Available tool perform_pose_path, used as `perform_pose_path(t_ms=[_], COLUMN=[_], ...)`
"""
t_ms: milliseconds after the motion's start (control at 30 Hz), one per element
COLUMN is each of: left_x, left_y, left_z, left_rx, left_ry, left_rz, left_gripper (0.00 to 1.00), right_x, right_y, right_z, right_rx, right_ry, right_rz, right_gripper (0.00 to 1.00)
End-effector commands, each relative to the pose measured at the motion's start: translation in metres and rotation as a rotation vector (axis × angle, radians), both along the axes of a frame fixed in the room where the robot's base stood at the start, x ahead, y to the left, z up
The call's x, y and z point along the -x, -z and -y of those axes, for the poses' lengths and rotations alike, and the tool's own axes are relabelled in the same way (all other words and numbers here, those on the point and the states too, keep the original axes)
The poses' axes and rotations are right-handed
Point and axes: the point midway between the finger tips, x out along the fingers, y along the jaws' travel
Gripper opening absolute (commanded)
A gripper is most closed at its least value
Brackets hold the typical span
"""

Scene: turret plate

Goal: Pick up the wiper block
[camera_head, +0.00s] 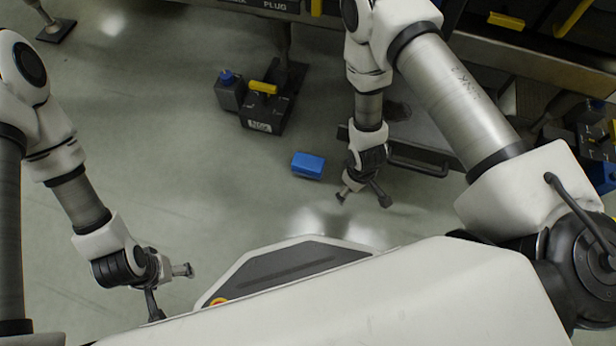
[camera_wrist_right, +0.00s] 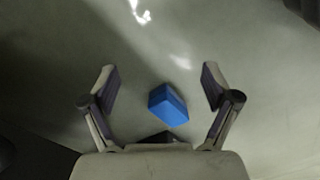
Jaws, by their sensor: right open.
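The wiper block appears to be the small blue block (camera_head: 308,165) lying on the grey floor near the middle of the head view. In the right wrist view the blue block (camera_wrist_right: 168,104) lies between the two spread fingers, nearer the palm than the tips in the picture, with no finger touching it. My right gripper (camera_head: 363,197) is open and empty, to the right of the block and slightly lower in the head view. It also shows in the right wrist view (camera_wrist_right: 158,75). My left gripper (camera_head: 171,292) is at the lower left, fingers apart, empty, far from the block.
A dark box with a yellow handle (camera_head: 264,113) and a dark container with a blue cap (camera_head: 229,93) stand above the block in the head view. A dark handled panel (camera_head: 415,160) is close by the right gripper. The floor left of the block is clear.

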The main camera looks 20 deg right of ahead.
Motion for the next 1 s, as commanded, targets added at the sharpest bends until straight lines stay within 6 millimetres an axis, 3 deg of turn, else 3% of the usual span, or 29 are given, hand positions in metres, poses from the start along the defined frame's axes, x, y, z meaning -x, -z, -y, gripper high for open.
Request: perform_pose_path(t_ms=[33,200,300,400,733,900,1000], left_x=[-0.001,-0.001,-0.001,-0.001,-0.001,-0.002,-0.003], left_y=[0.006,0.003,0.003,0.003,0.031,0.057,0.061], left_z=[0.0,0.0,0.0,0.0,0.0,-0.001,-0.001], left_rx=[0.0,0.0,0.0,0.0,0.0,-0.001,-0.001], left_ry=[0.0,0.0,0.0,0.0,-0.002,-0.007,-0.009], left_rz=[0.001,0.002,0.002,0.002,0.003,0.006,0.007], left_gripper=[0.83,0.83,0.83,0.83,0.83,0.83,0.83], right_x=[-0.025,-0.103,-0.135,-0.156,-0.163,-0.163,-0.164], right_y=[0.018,0.043,0.047,0.048,0.088,0.121,0.128], right_z=[-0.008,-0.043,-0.063,-0.077,-0.08,-0.079,-0.079], right_rx=[0.0,0.0,-0.001,-0.001,-0.001,-0.001,-0.001], right_ry=[-0.078,-0.369,-0.501,-0.586,-0.615,-0.614,-0.614], right_rz=[0.008,0.007,0.005,0.003,0.001,0.0,0.002], right_gripper=[0.88,0.88,0.88,0.88,0.88,0.88,0.88])
